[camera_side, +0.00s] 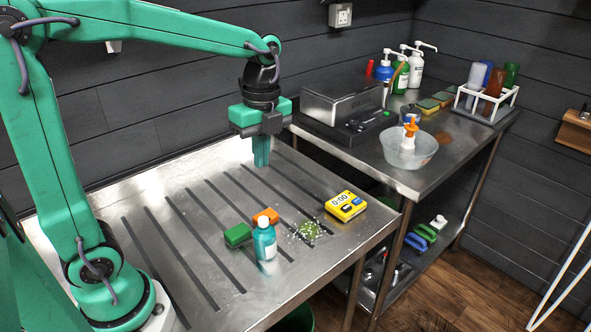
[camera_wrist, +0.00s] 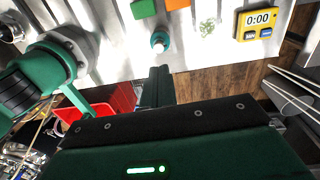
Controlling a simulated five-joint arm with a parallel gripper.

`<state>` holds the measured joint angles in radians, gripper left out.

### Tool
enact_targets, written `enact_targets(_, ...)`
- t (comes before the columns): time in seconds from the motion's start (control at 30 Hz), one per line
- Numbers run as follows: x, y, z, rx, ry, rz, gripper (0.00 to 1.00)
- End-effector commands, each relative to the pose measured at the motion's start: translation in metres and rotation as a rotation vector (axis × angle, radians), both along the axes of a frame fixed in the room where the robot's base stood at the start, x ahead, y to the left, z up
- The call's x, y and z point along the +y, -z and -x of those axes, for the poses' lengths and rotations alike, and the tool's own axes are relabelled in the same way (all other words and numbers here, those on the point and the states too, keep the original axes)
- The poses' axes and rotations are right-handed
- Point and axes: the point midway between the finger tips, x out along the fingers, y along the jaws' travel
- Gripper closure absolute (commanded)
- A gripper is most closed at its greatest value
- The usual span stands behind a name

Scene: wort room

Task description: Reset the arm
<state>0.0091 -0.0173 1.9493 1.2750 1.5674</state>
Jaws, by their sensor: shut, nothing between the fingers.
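My gripper (camera_side: 261,151) is shut and empty, pointing down above the back part of the steel table (camera_side: 151,188) in the side view. In the wrist view its closed fingers (camera_wrist: 159,87) show at the middle. The rest of my green arm arches up and over from the left. Nothing touches the fingers in either view.
On the table are a green block (camera_side: 238,235), an orange block (camera_side: 266,216), a teal bottle (camera_side: 265,243), green-white crumbs (camera_side: 309,230) and a yellow timer (camera_side: 346,205). A second bench (camera_side: 400,178) at right holds a grey machine (camera_side: 343,102) and a bowl (camera_side: 409,150). The table's left half is clear.

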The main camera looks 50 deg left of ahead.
Motion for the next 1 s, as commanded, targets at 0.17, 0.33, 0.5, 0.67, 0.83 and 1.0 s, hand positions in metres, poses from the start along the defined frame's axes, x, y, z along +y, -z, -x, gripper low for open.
enact_targets(0.17, 0.0, 0.0, 0.0, 0.0, 0.0, 0.0, 1.0)
enact_targets(0.33, 0.0, 0.0, 0.0, 0.0, 0.0, 0.0, 1.0)
enact_targets(0.5, 0.0, 0.0, 0.0, 0.0, 0.0, 0.0, 1.0)
enact_targets(0.67, -0.002, -0.003, -0.001, 0.007, 0.0, 0.0, 1.0)
enact_targets(0.83, -0.009, -0.012, -0.004, 0.033, 0.0, -0.003, 1.0)
enact_targets(1.0, -0.012, -0.017, -0.004, 0.045, -0.004, -0.005, 1.0)
